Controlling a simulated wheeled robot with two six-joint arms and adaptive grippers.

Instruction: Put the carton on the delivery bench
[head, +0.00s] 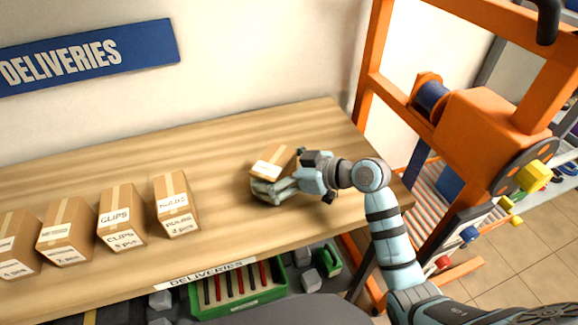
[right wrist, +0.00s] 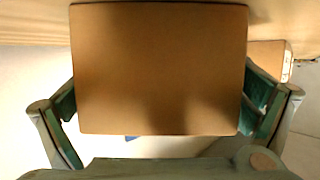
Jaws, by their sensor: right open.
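The carton (head: 275,158) is a small brown box with a white label. It is at the right part of the wooden delivery bench (head: 230,140) and looks to rest on its top. My right gripper (head: 264,190) is at the carton, with its jaws open. In the right wrist view the carton (right wrist: 160,70) fills the space between the two fingers, one on each side. Whether the fingers touch it is hard to tell. The carton's lower part is hidden by the gripper in the head view. My left gripper is out of view.
Several labelled cartons stand in a row on the bench's left, the nearest being a carton (head: 176,205). A blue DELIVERIES sign (head: 90,57) hangs on the wall. An orange frame (head: 372,70) stands right of the bench. A green crate (head: 235,300) is below. Bare bench lies left of the gripper.

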